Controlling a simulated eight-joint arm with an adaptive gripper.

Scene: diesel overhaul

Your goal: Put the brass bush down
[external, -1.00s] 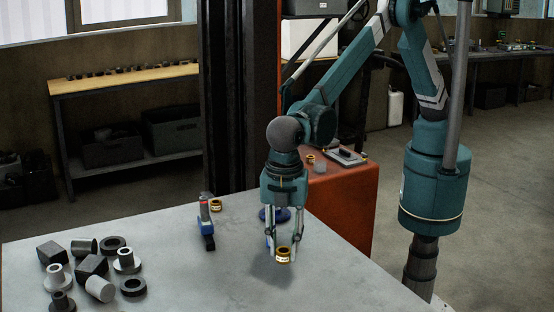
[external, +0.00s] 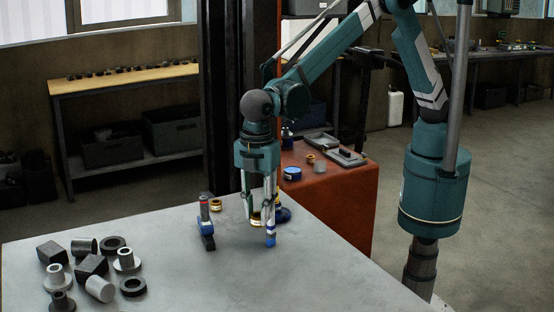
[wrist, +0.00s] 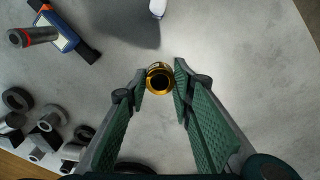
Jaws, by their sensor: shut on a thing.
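My gripper (external: 256,217) is shut on a brass bush (external: 254,220), above the back part of the grey table (external: 215,275). In the wrist view the bush (wrist: 160,78) sits between the two fingertips, its round open end facing the camera. Its lower side is partly hidden in the external view, and I cannot tell whether it touches the table. A second brass ring (external: 216,205) stands on the table to the left of the gripper, behind the blue and black tool.
The blue and black tool with a red-banded grey cylinder (external: 205,225) is left of my gripper. A blue and white item (external: 270,237) is close on its right. Several grey and black parts (external: 91,265) lie at the left. The table's front middle is clear.

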